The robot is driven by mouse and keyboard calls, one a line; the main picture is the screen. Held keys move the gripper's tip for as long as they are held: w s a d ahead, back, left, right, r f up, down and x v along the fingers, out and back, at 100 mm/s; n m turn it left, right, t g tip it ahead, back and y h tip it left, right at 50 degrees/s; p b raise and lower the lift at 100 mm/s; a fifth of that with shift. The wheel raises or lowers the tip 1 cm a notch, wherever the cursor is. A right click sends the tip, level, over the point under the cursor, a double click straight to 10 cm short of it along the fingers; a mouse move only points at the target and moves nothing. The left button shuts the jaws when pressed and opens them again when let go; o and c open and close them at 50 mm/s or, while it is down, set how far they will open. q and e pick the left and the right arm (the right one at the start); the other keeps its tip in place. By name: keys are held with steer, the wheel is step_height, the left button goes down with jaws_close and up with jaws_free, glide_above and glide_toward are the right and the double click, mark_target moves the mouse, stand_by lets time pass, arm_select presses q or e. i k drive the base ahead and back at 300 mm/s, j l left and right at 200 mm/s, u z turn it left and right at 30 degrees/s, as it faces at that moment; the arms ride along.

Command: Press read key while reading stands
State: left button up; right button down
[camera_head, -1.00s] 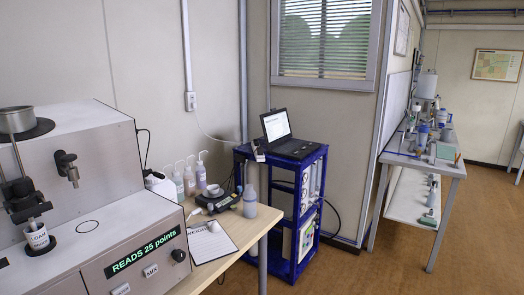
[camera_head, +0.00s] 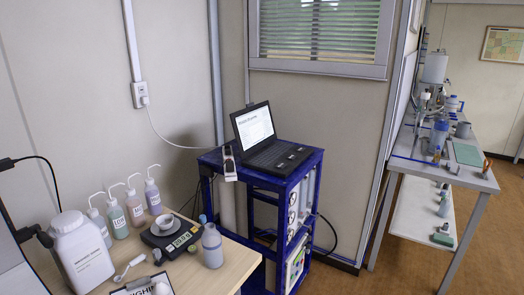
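The soil analyser is almost wholly out of view. Only a grey panel with a dark edge (camera_head: 14,262), which seems to be part of it, shows at the lower left edge. Its display and keys are not in view now, so I cannot see the reading or the read key. Neither of my grippers is in view.
A bench (camera_head: 228,281) bears a white jug (camera_head: 82,252), several wash bottles (camera_head: 135,208), a scale (camera_head: 172,236) with a white dish and a grey bottle (camera_head: 212,247). A blue cart (camera_head: 300,185) carries an open laptop (camera_head: 268,138). Brown floor (camera_head: 400,262) lies clear between cart and right bench.

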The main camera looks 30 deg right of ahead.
mark_target(281, 165)
steer(key=i+l, duration=0.35)
steer(key=l, duration=0.15)
steer(key=i+l, duration=0.3)
steer(key=l, duration=0.15)
steer(key=i+l, duration=0.35)
steer(key=l, duration=0.15)
steer(key=i+l, duration=0.3)
steer(key=l, duration=0.15)
steer(key=u, duration=0.05)
